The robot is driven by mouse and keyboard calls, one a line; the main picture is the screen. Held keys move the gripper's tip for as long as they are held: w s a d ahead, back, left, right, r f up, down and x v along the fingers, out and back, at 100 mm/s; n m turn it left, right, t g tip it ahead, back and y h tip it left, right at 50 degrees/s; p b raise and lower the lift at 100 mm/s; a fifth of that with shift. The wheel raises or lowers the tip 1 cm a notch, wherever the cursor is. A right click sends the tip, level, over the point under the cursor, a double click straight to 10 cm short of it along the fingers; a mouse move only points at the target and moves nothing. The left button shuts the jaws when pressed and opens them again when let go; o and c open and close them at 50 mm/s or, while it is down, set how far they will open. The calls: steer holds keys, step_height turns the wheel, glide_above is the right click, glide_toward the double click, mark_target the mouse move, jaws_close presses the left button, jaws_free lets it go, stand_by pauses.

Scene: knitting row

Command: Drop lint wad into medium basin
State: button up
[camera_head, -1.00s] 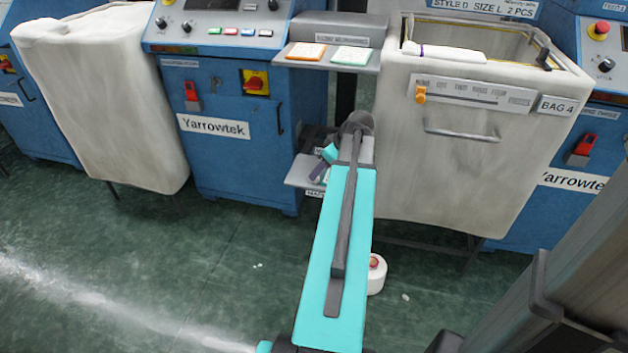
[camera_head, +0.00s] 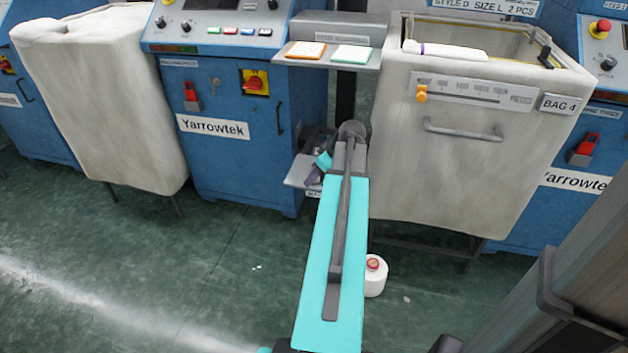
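My teal and grey arm (camera_head: 330,250) reaches from the bottom of the view towards a small low shelf (camera_head: 298,174) between the blue machine and the large fabric bag. A small teal part of my wrist (camera_head: 323,160) shows left of the arm's dark far joint, with a small purple piece (camera_head: 312,178) below it. My gripper's fingers cannot be made out, nor whether they hold anything. I cannot identify a lint wad; small white specks (camera_head: 257,267) and a pale bit (camera_head: 406,299) lie on the floor. No medium basin can be identified.
A blue Yarrowtek machine (camera_head: 232,165) stands left of the shelf. The fabric bag marked BAG 4 (camera_head: 450,170) stands right, another fabric bag (camera_head: 110,105) left. A white container with a red top (camera_head: 375,277) stands on the green floor. The floor at lower left is clear.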

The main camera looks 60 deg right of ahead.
steer(key=c, duration=1.2)
jaws_close()
steer(key=shift+r, duration=0.1)
steer(key=shift+r+p, duration=0.4)
steer(key=shift+r, duration=0.4)
step_height(320, 180, up, 2)
steer(key=shift+r+p, duration=0.1)
steer(key=shift+p, duration=0.3)
steer(key=s+a, duration=0.6)
steer(key=s, duration=0.3)
steer(key=shift+a, duration=0.25)
steer(key=shift+s+a+r+b, duration=0.1)
steer(key=shift+s+b, duration=0.05)
steer(key=shift+b, duration=0.85)
